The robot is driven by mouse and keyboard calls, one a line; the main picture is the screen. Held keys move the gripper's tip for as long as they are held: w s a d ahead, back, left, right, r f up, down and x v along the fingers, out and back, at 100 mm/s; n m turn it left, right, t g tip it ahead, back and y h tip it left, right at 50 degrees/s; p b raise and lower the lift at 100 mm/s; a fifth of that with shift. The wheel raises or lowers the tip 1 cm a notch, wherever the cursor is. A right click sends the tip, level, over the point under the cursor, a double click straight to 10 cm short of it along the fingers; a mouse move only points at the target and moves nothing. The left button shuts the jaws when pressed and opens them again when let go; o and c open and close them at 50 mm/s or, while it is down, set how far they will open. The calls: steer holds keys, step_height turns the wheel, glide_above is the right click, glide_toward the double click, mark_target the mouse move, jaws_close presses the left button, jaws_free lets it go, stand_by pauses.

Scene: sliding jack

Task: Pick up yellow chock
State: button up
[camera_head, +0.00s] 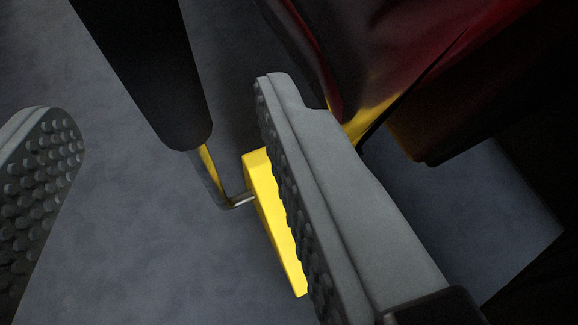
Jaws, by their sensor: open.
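The yellow chock (264,200) rests low near the grey floor in the middle of the view. A thin metal rod (238,201) runs to its left side from below a dark cylinder. My gripper (165,125) is open, with one grey studded finger at the left edge and the other at centre right. The right finger (330,190) passes in front of the chock and hides its right part. I cannot tell whether this finger touches it. The space between the fingers holds the dark cylinder's lower end and the rod.
The dark cylinder (155,70) comes down from the top left and ends just above the rod. A dark red body (390,50) with yellow parts fills the upper right. Bare grey floor (130,240) lies between the left finger and the chock.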

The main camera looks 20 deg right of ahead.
mark_target(152, 82)
steer(key=shift+a+x, duration=0.15)
steer(key=shift+x, duration=1.25)
steer(key=shift+a+x, duration=0.15)
steer(key=shift+x, duration=1.3)
steer(key=shift+r, duration=0.2)
jaws_close()
